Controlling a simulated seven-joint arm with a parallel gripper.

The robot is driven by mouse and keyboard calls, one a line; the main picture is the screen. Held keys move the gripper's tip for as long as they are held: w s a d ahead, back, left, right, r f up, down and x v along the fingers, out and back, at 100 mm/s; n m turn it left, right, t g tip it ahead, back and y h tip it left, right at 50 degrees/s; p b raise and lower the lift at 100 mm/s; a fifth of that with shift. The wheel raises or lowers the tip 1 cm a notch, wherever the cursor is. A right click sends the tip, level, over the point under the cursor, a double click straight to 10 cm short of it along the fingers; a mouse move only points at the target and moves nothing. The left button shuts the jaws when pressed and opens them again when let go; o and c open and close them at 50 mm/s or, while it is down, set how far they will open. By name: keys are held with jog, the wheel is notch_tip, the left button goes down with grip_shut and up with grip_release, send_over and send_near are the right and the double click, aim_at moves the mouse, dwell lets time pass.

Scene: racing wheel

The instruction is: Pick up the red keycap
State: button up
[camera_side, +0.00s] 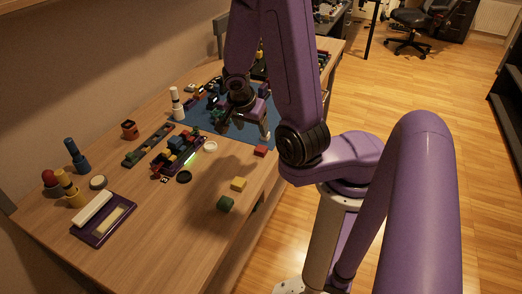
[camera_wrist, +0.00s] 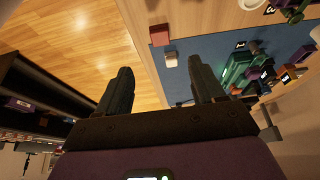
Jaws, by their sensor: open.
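The red keycap (camera_side: 261,151) lies on the wooden table by the front corner of the blue mat. It also shows in the wrist view (camera_wrist: 159,35), beyond and between my fingertips, with a small white block (camera_wrist: 171,60) close beside it. My gripper (camera_wrist: 161,70) is open, with nothing between its two dark fingers. In the side view my wrist hangs over the blue mat, behind the red keycap, and the fingers are hard to make out there. The keycap is apart from the fingers.
A yellow keycap (camera_side: 238,184) and a green one (camera_side: 226,203) lie nearer along the table's front edge. The blue mat (camera_side: 262,138) holds many small parts. Bare table surrounds the red keycap's near side.

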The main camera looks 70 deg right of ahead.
aim_at(260, 149)
jog(key=shift+x, duration=6.55)
jog(key=shift+a, duration=0.1)
jog(key=c, duration=1.1)
